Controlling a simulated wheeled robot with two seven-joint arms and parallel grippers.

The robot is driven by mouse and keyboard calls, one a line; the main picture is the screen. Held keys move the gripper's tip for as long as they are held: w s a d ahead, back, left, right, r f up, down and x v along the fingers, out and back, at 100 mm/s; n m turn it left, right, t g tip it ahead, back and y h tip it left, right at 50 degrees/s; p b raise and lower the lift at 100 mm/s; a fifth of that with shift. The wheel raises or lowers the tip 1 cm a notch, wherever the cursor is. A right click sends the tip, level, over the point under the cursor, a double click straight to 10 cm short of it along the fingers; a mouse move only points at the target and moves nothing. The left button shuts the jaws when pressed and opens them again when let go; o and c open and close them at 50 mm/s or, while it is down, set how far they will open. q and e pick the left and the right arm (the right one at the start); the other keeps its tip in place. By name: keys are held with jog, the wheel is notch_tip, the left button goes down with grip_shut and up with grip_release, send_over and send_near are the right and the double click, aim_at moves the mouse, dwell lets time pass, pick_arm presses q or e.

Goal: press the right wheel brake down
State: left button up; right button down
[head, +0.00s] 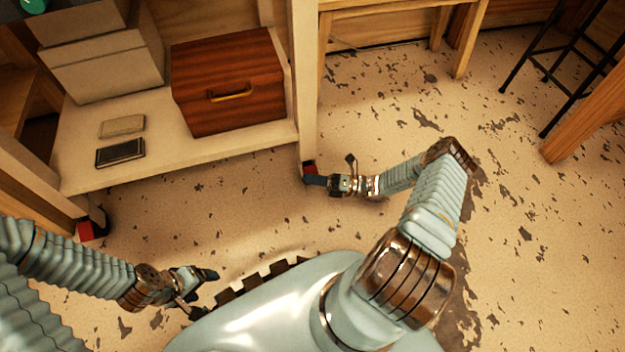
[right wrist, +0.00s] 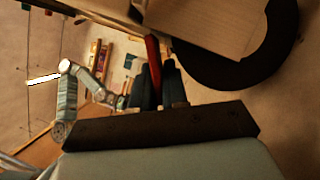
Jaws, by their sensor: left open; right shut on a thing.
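The right wheel brake (head: 309,165) is a small red piece at the foot of the shelf unit's right post. In the right wrist view it shows as a red lever (right wrist: 152,58) beside the black wheel (right wrist: 230,62). My right gripper (head: 314,180) is at the brake, and in the right wrist view its dark fingers (right wrist: 156,85) are shut with the red lever between them. The fingers hide the lever's lower part. My left gripper (head: 203,292) is open and empty above the floor at lower left, away from the shelf unit.
The shelf unit (head: 190,160) carries a brown wooden box (head: 228,65), grey boxes (head: 105,60) and two small flat items. Another red brake (head: 86,230) is at its left foot. A wooden table stands behind, and a dark stool (head: 560,65) stands at right. The right floor is open.

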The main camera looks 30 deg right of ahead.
jog(key=c, duration=1.2)
grip_release()
jog(key=shift+d, duration=0.1)
jog(key=shift+c, duration=0.2)
